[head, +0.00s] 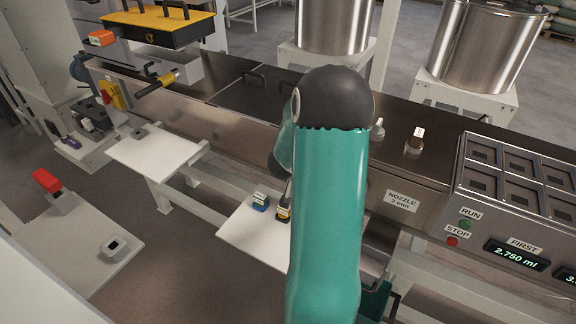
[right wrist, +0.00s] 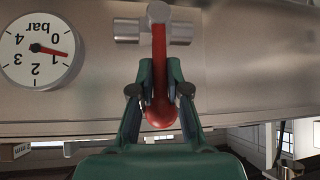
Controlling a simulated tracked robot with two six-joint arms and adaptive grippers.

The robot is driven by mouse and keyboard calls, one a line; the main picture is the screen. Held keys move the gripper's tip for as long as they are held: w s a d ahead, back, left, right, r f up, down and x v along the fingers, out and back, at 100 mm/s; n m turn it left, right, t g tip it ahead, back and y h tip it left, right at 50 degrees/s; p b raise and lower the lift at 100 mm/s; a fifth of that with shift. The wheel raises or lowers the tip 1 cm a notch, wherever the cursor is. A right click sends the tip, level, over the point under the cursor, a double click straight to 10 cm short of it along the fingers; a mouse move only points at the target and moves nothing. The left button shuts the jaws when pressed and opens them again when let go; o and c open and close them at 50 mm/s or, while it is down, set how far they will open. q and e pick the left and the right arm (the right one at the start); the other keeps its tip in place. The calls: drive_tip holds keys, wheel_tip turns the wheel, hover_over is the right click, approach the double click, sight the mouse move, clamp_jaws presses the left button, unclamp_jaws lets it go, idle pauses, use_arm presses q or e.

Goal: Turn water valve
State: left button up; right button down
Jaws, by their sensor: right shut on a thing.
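The water valve shows in the right wrist view: a grey metal body (right wrist: 152,28) on a steel panel, with a red lever (right wrist: 159,50) ending in a rounded red tip. My right gripper (right wrist: 160,82) is shut on the red lever, its fingers on both sides of the shaft, with the tip showing between them. In this picture the lever points straight down from the body. In the head view my teal arm hides the gripper and the valve. My left gripper is not in view.
A round gauge marked bar (right wrist: 40,50) sits beside the valve, upside down in the picture, its red needle near 1. The head view shows the steel machine front (head: 240,130), a white shelf (head: 232,232) with small coloured-label items, and a control panel (head: 510,215) at right.

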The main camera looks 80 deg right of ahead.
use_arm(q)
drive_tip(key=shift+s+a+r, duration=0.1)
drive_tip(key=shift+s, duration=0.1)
use_arm(e)
drive_tip(key=shift+s+d+r, duration=0.1)
drive_tip(key=shift+d+r, duration=0.3)
drive_tip(key=c, duration=1.3)
unclamp_jaws()
drive_tip(key=shift+d, duration=0.1)
drive_tip(key=shift+o, duration=0.7)
drive_tip(key=shift+d+f, duration=0.15)
drive_tip(key=shift+f, duration=0.15)
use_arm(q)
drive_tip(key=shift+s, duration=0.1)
use_arm(e)
drive_tip(key=shift+a+r, duration=0.1)
drive_tip(key=shift+a, duration=0.1)
drive_tip(key=shift+a, duration=0.1)
drive_tip(key=v, duration=1.1)
drive_tip(key=shift+a+r, duration=0.2)
drive_tip(key=shift+a, duration=0.05)
